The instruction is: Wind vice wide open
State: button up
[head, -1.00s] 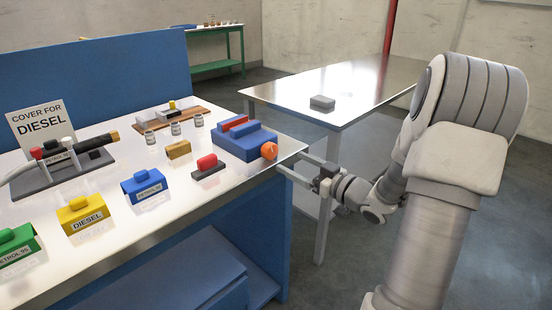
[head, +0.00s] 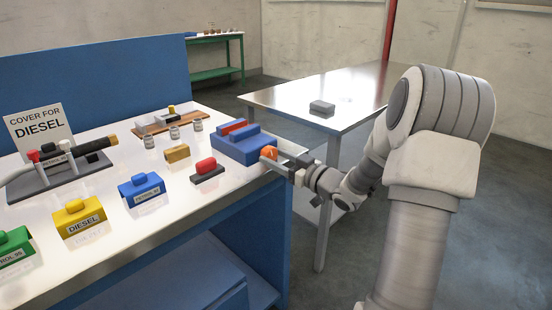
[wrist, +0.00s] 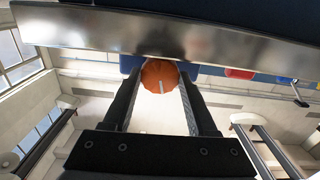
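The vice (head: 243,144) is a blue block with a red part (head: 234,127) on it, at the right end of the bench top. Its orange knob (head: 268,153) faces my arm at the bench edge. My gripper (head: 281,159) is at the knob, with its fingers apart. In the wrist view the orange knob (wrist: 160,76) sits between the fingertips of my gripper (wrist: 160,84), one finger on each side. I cannot tell whether the fingers touch it. The vice jaw gap is not clear to see.
The bench's metal edge (wrist: 190,38) runs close by the fingers. A red-topped block (head: 207,170), a tan block (head: 177,153) and blue, yellow and green covers stand left of the vice. A metal table (head: 300,93) with a grey block (head: 322,108) stands behind. Floor is free at right.

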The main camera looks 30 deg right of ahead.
jog(key=c, duration=0.7)
jog(key=n+b, duration=0.2)
jog(key=shift+f+n, duration=0.25)
jog(key=shift+n, duration=0.05)
jog(key=shift+c, duration=0.2)
jog(key=shift+r+n+b, duration=0.25)
jog(key=shift+n+b, duration=0.55)
jog(key=shift+n, duration=0.2)
jog(key=o, duration=1.4)
jog(key=p+v, duration=0.4)
jog(key=v, duration=1.3)
jog(key=shift+s, duration=0.2)
